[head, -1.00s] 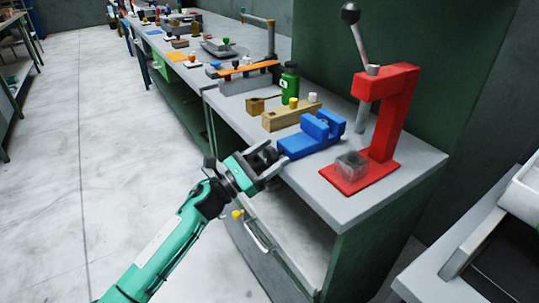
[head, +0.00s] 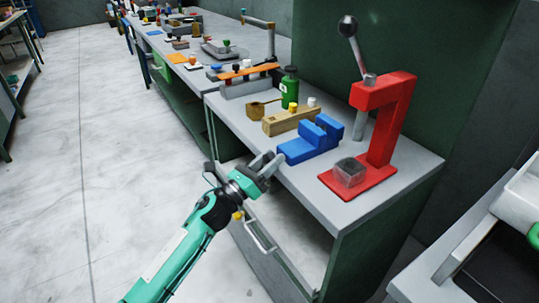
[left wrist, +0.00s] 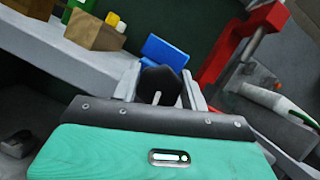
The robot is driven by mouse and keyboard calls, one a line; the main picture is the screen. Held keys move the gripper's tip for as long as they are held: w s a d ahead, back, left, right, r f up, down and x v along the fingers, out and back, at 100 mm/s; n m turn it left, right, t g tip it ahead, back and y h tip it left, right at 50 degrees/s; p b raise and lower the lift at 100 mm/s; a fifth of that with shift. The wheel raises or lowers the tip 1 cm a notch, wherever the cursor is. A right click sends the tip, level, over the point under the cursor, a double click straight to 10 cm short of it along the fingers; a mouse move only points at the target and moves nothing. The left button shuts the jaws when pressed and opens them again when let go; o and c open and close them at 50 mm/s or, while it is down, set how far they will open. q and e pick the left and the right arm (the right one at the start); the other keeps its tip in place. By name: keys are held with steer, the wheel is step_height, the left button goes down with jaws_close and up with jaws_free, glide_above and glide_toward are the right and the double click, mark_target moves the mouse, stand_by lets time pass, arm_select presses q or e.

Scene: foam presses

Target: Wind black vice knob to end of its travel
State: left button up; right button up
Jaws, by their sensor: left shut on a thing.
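The blue vice (head: 298,151) sits near the front edge of the grey bench, left of the red press. A corner of the vice (left wrist: 165,50) also shows in the left wrist view. My left gripper (head: 272,167) is at the front end of the vice, at the bench edge. In the left wrist view its fingers are shut on the black knob (left wrist: 160,82), which sits between them just in front of the vice. In the head view the knob is hidden by the gripper. My right gripper is not in view.
A drawer handle (head: 259,236) is below the bench top. The floor at left is clear.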

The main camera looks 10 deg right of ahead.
arm_select(q)
steer(key=shift+n, duration=0.3)
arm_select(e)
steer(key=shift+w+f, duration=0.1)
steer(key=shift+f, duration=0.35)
arm_select(q)
steer(key=o, duration=1)
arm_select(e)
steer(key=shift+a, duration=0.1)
arm_select(q)
steer(key=shift+f, duration=0.1)
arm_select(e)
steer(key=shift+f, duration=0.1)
